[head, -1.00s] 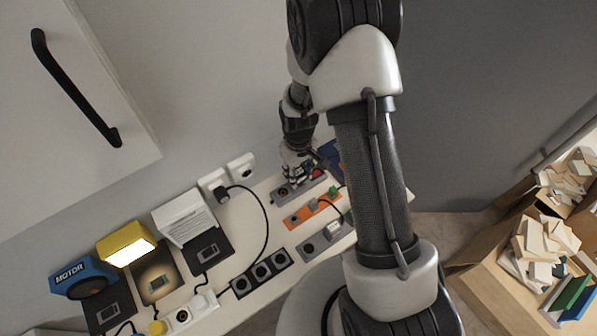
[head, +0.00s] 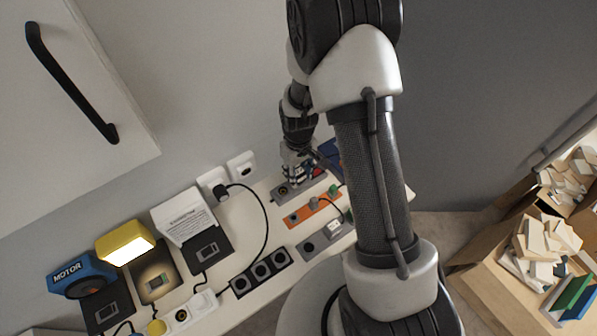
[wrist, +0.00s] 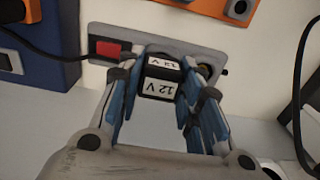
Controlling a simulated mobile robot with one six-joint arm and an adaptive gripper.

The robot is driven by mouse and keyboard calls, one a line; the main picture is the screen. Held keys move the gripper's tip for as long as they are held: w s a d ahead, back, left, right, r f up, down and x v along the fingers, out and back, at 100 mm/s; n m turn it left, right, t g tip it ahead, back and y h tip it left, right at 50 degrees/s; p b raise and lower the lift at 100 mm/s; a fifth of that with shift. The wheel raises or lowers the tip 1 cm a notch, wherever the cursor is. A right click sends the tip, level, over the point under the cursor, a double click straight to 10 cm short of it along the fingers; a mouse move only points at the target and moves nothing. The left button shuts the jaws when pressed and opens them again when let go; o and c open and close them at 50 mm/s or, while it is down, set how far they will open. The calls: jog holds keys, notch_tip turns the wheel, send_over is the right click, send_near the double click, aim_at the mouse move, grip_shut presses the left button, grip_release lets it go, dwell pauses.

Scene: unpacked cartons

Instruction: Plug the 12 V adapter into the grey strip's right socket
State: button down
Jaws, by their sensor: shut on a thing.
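The grey strip (head: 281,193) lies on the white worktop, under my gripper (head: 304,180). In the wrist view the strip (wrist: 185,54) runs behind the fingers, with a red switch (wrist: 107,49) at its left. One socket (wrist: 205,71) is partly visible beside the right finger. My gripper (wrist: 165,76) is shut on the black 12 V adapter (wrist: 178,75), which has white "12 V" labels. The adapter is over the middle of the strip and covers what lies beneath it. Its pins are hidden, so I cannot tell whether they are in a socket.
An orange strip (head: 296,218) with plugs lies close to the grey strip. A blue box (wrist: 40,62) stands near the switch end. A wall outlet (head: 241,166) is behind.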

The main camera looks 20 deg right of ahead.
aim_at(299, 172)
jog(key=shift+f, duration=0.25)
dwell(0.3)
jog(key=c, duration=1.1)
grip_release()
jog(key=shift+o, duration=0.2)
notch_tip(299, 172, up, 12)
jog(key=shift+r, duration=0.1)
